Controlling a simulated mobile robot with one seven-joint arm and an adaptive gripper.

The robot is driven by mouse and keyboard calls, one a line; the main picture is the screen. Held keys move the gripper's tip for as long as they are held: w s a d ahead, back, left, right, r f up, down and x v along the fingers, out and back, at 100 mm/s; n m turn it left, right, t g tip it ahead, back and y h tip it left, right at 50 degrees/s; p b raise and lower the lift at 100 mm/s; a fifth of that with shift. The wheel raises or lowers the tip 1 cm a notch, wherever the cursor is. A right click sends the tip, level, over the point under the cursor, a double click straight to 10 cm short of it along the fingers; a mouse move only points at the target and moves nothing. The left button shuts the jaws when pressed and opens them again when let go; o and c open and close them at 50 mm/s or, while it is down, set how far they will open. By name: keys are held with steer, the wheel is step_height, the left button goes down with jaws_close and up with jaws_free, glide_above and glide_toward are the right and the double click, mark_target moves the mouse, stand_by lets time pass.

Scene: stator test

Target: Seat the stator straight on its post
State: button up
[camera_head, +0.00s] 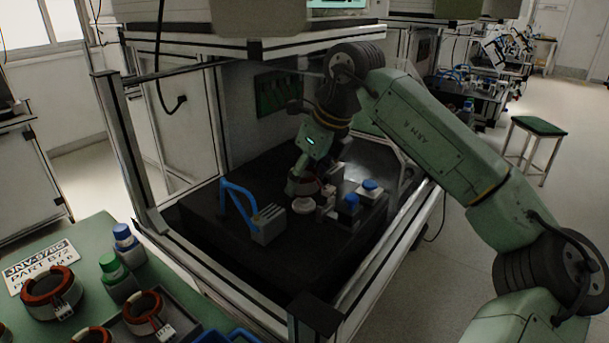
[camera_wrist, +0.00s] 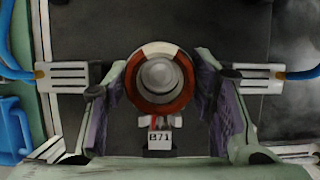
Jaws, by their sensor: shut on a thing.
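The stator (camera_wrist: 182,98) is a red-brown ring with a pale segment at its top in the wrist view. A white tag (camera_wrist: 159,140) reading "B71" hangs from its lower side. My gripper (camera_wrist: 160,85) has one finger on each side of the ring and is shut on it. The grey round post (camera_wrist: 159,75) shows inside the ring's opening, roughly centred. I cannot tell how high the stator is on it or whether it is tilted. In the head view my gripper (camera_head: 303,187) points down over the bench, and the stator is mostly hidden, above a pale round base (camera_head: 303,204).
Two blue-topped boxes (camera_head: 348,206) (camera_head: 370,189) stand to the right on the dark bench (camera_head: 225,225). Several other stators (camera_head: 48,292) lie on the green table at front left.

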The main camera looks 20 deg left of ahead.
steer(key=shift+f+b, duration=0.6)
steer(key=shift+f, duration=0.3)
steer(key=shift+f, duration=0.2)
steer(key=shift+f+b, duration=0.35)
steer(key=shift+b, duration=0.05)
steer(key=o, duration=1.5)
steer(key=shift+o, duration=0.2)
steer(key=v, duration=1.2)
